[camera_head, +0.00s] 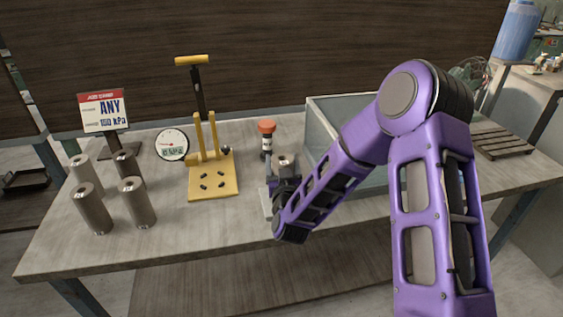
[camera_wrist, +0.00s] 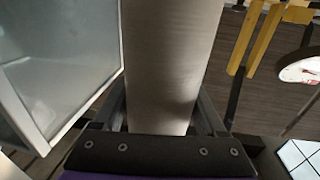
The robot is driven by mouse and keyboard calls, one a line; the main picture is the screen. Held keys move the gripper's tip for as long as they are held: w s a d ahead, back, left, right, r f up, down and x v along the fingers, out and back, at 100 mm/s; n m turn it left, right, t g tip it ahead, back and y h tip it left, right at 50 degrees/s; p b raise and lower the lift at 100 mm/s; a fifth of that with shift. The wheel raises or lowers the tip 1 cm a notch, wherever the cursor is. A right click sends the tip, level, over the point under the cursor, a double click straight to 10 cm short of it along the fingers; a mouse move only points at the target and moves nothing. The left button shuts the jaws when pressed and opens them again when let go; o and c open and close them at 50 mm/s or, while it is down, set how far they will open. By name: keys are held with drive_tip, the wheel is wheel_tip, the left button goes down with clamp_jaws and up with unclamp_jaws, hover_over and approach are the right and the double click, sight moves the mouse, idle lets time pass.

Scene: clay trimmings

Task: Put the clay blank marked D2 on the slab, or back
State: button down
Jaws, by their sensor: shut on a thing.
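My gripper (camera_head: 280,182) is above the middle of the bench, shut on a grey-brown cylindrical blank (camera_wrist: 165,70). In the head view only the top of this blank (camera_head: 286,160) shows, and I cannot read its mark. The wrist view shows it running between my two fingers. A pale flat plate (camera_head: 266,205), perhaps the slab, lies beneath my gripper, mostly hidden by it. I cannot tell whether the blank touches it. Several similar blanks (camera_head: 138,204) stand upright at the bench's left, with marks on their tops too small to read.
A yellow lever stand (camera_head: 213,188) with a round gauge (camera_head: 172,145) beside it is left of my gripper. An orange-capped bottle (camera_head: 267,142) stands just behind. A clear-walled box (camera_head: 322,140) is close on the right. A sign (camera_head: 103,112) stands behind the blanks.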

drive_tip(key=shift+r, duration=0.1)
unclamp_jaws()
drive_tip(key=shift+s, duration=0.15)
drive_tip(key=s+d+b, duration=0.1)
drive_tip(key=s, duration=1)
drive_tip(key=shift+s+d, duration=0.3)
drive_tip(key=shift+d, duration=0.1)
